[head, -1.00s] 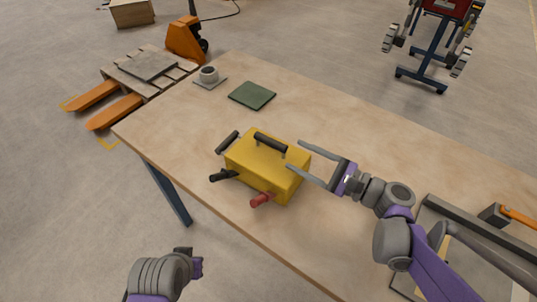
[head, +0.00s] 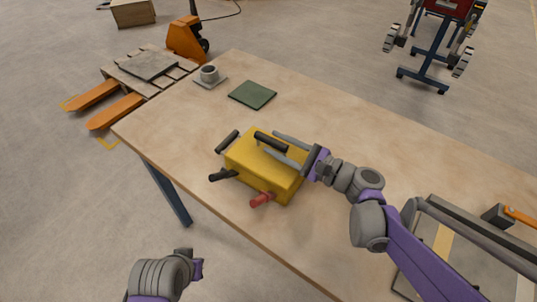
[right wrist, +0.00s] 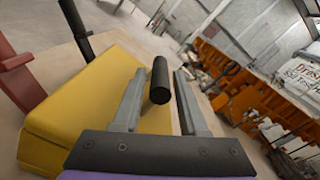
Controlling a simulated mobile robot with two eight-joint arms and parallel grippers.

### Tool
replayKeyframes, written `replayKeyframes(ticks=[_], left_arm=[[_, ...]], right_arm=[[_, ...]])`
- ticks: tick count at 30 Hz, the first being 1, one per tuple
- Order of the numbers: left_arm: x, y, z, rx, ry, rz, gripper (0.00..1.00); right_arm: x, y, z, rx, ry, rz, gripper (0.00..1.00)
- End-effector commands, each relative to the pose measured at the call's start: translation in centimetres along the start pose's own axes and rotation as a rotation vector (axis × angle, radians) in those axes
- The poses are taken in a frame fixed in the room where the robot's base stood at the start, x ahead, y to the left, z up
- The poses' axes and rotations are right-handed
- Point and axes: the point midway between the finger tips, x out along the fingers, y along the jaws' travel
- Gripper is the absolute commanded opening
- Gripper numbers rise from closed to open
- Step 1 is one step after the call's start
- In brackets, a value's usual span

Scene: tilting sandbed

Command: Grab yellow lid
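The yellow lid (head: 254,170) is the top of a yellow box on the wooden table, with a black bar handle (head: 270,142) on it. The yellow surface also shows in the right wrist view (right wrist: 85,95). My right gripper (head: 276,143) is open, its two grey fingers reaching over the lid from the right. In the right wrist view the black handle (right wrist: 159,80) stands between the open fingers (right wrist: 158,95), with gaps visible beside it. Other black handles (head: 222,174) and a red handle (head: 262,199) stick out from the box sides. My left gripper (head: 190,262) is low at the left, fingers not clearly seen.
A green mat (head: 252,95) and a grey cup (head: 209,74) on a small plate lie at the far left. A grey-framed tray (head: 470,262) and an orange-handled tool (head: 519,217) are at the right.

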Motion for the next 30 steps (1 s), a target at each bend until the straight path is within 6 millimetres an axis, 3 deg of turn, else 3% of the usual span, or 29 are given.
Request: replayKeyframes(ticks=[1, 6, 20, 23, 30], left_arm=[[0.0, 0.0, 0.0, 0.0, 0.0, 0.0, 0.0], [0.0, 0.0, 0.0, 0.0, 0.0, 0.0, 0.0], [-0.1, 0.0, 0.0, 0.0, 0.0, 0.0, 0.0], [-0.5, 0.0, -0.2, 0.0, 0.002, 0.0, 0.0], [-2.0, 0.0, -0.8, 0.0, 0.008, 0.0, 0.0]], right_arm=[[0.0, 0.0, 0.0, 0.0, 0.0, 0.0, 0.31], [0.0, 0.0, 0.0, 0.0, 0.0, 0.0, 0.01], [0.0, -0.1, 0.2, 0.0, 0.0, 0.0, 0.0], [0.0, -0.7, 1.0, 0.0, 0.0, 0.0, 0.0], [-0.1, -3.4, 5.1, 0.0, -0.001, 0.0, 0.0]])
